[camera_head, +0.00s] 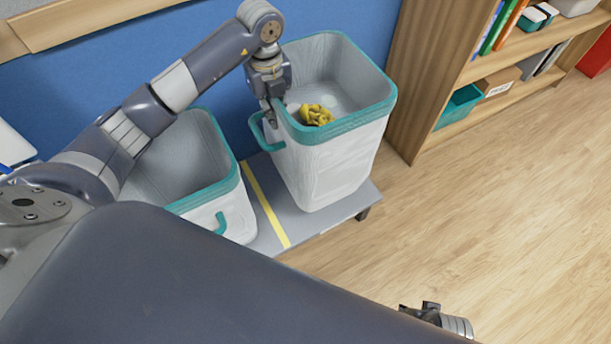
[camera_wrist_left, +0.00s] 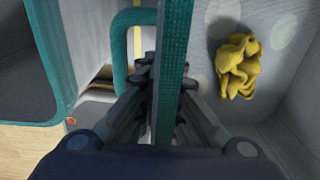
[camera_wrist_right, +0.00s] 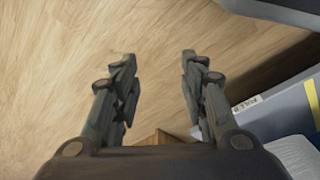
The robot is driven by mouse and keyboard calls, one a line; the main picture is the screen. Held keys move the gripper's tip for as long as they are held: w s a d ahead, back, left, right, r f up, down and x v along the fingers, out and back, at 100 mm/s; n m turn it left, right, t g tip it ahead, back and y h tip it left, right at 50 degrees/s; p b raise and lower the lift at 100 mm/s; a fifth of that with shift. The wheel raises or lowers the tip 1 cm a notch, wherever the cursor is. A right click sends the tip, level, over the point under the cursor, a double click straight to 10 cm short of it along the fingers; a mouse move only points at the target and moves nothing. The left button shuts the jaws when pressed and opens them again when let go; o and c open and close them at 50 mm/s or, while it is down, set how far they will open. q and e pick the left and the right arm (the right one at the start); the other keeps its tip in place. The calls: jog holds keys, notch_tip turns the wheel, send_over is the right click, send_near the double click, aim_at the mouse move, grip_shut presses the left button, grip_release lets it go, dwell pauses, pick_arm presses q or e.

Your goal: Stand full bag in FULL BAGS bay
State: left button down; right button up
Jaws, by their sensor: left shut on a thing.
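A white bag (camera_head: 335,160) with a teal rim and teal side handle stands over the right part of a low grey platform (camera_head: 325,222), right of its yellow stripe. I cannot tell whether its base touches the platform. A crumpled yellow cloth (camera_head: 316,115) lies in it and also shows in the left wrist view (camera_wrist_left: 238,66). My left gripper (camera_head: 271,108) is shut on the bag's teal rim (camera_wrist_left: 172,60), beside the handle (camera_wrist_left: 122,45). My right gripper (camera_wrist_right: 155,75) is open and empty above the wooden floor.
A second white bag (camera_head: 232,205) with a teal rim stands left of the yellow stripe (camera_head: 266,203); no contents show. A wooden shelf (camera_head: 425,80) stands at the right. A partly legible label (camera_wrist_right: 247,103) shows in the right wrist view. Open floor (camera_head: 480,215) lies at the right.

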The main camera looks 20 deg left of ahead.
aim_at(277, 137)
pick_arm(q)
jog(key=shift+f, duration=0.25)
notch_tip(277, 137, down, 5)
jog(key=shift+w+b, duration=0.1)
jog(key=shift+b, duration=0.45)
jog(key=shift+f+b, duration=0.3)
jog(key=shift+f, duration=1.85)
pick_arm(e)
notch_tip(277, 137, up, 6)
jog(key=w, duration=0.1)
jog(key=shift+r, duration=0.25)
pick_arm(q)
jog(key=c, duration=2.2)
grip_release()
jog(key=shift+f, duration=0.25)
jog(key=o, duration=0.4)
jog(key=shift+s, duration=0.2)
jog(key=shift+r, duration=0.1)
pick_arm(e)
jog(key=shift+r+t, duration=0.15)
jog(key=shift+t, duration=0.15)
